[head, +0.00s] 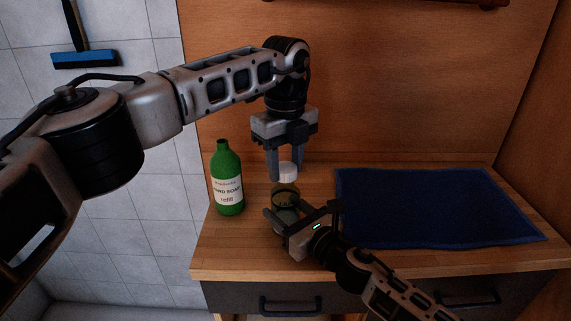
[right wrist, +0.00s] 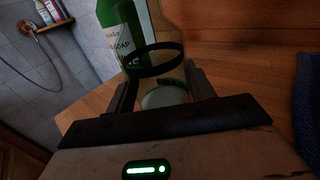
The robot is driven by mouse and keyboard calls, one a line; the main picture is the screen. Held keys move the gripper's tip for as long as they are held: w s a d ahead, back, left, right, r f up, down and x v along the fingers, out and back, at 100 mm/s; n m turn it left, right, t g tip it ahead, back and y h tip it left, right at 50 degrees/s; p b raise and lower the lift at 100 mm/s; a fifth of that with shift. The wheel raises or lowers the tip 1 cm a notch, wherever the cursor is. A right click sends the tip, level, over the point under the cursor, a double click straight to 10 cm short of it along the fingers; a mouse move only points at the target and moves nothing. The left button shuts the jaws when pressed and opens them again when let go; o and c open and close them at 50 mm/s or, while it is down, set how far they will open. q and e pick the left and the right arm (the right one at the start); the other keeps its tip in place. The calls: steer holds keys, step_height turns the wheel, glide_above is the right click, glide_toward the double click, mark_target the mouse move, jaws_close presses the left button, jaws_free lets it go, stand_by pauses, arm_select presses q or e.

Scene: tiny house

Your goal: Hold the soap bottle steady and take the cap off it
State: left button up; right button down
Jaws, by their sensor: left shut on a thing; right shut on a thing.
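The soap bottle (head: 286,194) is a small see-through bottle standing upright on the wooden counter. Its white cap (head: 288,169) is at its top. My left gripper (head: 285,174) points down from above, with its fingers shut on the cap. My right gripper (head: 300,212) comes in low from the front right and is shut on the bottle's body. In the right wrist view, the bottle (right wrist: 165,98) shows between the fingers, with a dark band in front of it. The bottle's lower part is partly hidden by my right gripper.
A green hand soap refill bottle (head: 227,180) stands open-topped just left of the soap bottle. A dark blue mat (head: 435,207) covers the counter's right side. The wooden counter (head: 235,250) has a back panel behind it and drawers below its front edge.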

mark_target(285, 167)
steer(key=shift+f, duration=0.1)
arm_select(q)
steer(key=shift+r, duration=2)
arm_select(e)
steer(key=shift+c, duration=2.3)
jaws_free()
